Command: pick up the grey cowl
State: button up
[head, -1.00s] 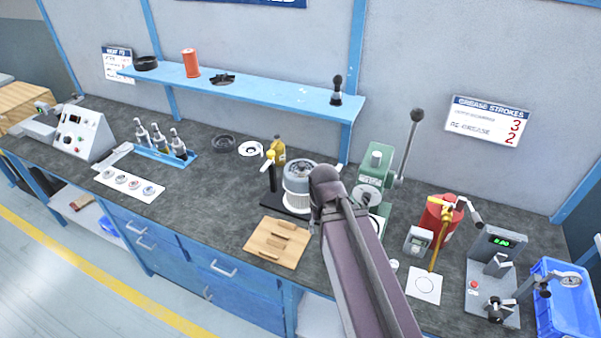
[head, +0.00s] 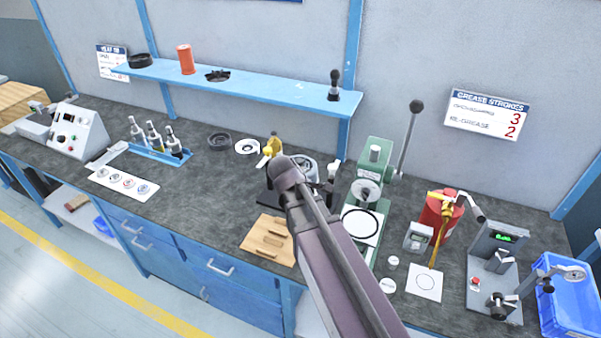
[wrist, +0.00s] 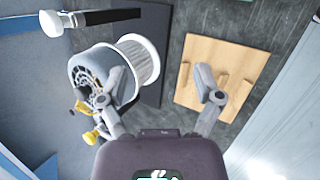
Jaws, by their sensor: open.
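A grey round cover, which looks like the grey cowl (head: 304,166), sits on a white ribbed drum and is partly hidden behind my arm in the head view. In the wrist view the cowl (wrist: 84,66) is at the upper left, beside the white ribbed drum (wrist: 138,60). My gripper (wrist: 162,80) is open and empty in the wrist view. Its left finger overlaps the cowl's edge in the picture; I cannot tell whether they touch. The right finger appears over the wooden block. The fingers are hidden in the head view.
The wooden block (head: 268,239) lies in front of the drum. A green press (head: 375,155) with a tall lever stands to the right.

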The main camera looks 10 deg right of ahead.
jog(key=w+a+r+n+t+h+b, duration=0.1)
jog(key=w+a+n+t+h, duration=0.15)
jog(key=w+n, duration=0.35)
jog(key=n+t+b, duration=0.2)
jog(key=n+t, duration=0.1)
jog(key=n, duration=0.6)
send_near(299, 161)
jog(key=s+a, duration=0.2)
jog(key=a, duration=0.1)
jog(key=shift+d+r+h, duration=0.25)
jog(key=shift+r+h, duration=0.2)
jog(key=b+x, duration=0.3)
jog(key=x, duration=0.4)
jog(key=shift+w+f, duration=0.15)
jog(key=shift+w+d+f+b, duration=0.15)
jog(key=shift+w+d+b, duration=0.2)
jog(key=shift+d, duration=0.1)
